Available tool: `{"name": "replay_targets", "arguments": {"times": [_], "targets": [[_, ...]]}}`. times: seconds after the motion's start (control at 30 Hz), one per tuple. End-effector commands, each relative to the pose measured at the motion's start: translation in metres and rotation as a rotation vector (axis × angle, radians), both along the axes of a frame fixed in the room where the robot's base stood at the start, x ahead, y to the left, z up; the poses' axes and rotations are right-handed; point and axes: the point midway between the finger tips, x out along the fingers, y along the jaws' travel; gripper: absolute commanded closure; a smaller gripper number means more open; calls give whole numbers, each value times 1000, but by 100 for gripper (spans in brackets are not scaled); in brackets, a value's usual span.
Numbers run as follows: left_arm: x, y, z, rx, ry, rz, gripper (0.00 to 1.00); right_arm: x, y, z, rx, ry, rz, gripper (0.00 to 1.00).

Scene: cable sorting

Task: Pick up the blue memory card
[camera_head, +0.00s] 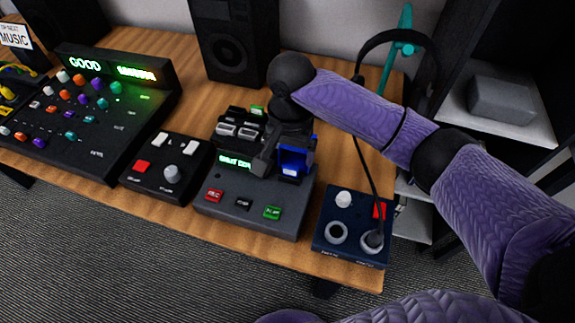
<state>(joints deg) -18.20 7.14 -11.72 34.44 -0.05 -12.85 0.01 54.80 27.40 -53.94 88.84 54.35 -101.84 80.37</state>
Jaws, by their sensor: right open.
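The blue memory card (294,161) is upright at the right side of the grey recorder-like device (252,202), on the wooden table. My right gripper (279,158) comes down from above at the card. One dark finger shows just left of the card; the other finger is hard to make out against the dark parts. The gripper is open, and I cannot tell whether it touches the card. The card's lower end and its seat are partly hidden. My left gripper is not in view.
Several grey and dark cards (237,124) stand at the device's back left. A small black control box (165,168) is to the left and a lit mixer (90,105) beyond it. A dark blue box (350,228) with a cable is at the right. A speaker (233,42) stands behind.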

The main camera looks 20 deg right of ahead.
Motion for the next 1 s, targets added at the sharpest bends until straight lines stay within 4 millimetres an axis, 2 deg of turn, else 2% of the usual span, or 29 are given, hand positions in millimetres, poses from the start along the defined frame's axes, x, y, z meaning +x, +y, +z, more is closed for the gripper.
{"name": "replay_targets", "arguments": {"times": [0.03,0.17,0.3,0.37,0.53,0.57,0.9,1.0], "targets": [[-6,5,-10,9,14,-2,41,0,-1,-16,-1,4,-1,6],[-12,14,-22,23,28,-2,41,4,-2,-35,-1,3,-2,6],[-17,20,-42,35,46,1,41,9,-5,-64,-2,5,-1,6],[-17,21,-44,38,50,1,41,9,-5,-70,-1,2,-1,6],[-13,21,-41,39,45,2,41,9,-5,-66,-1,-1,0,6],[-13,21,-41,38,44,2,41,9,-5,-66,-1,-1,0,10],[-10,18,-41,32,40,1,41,9,-5,-66,-1,-1,0,82],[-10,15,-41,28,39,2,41,9,-5,-66,-1,-1,0,100]]}}
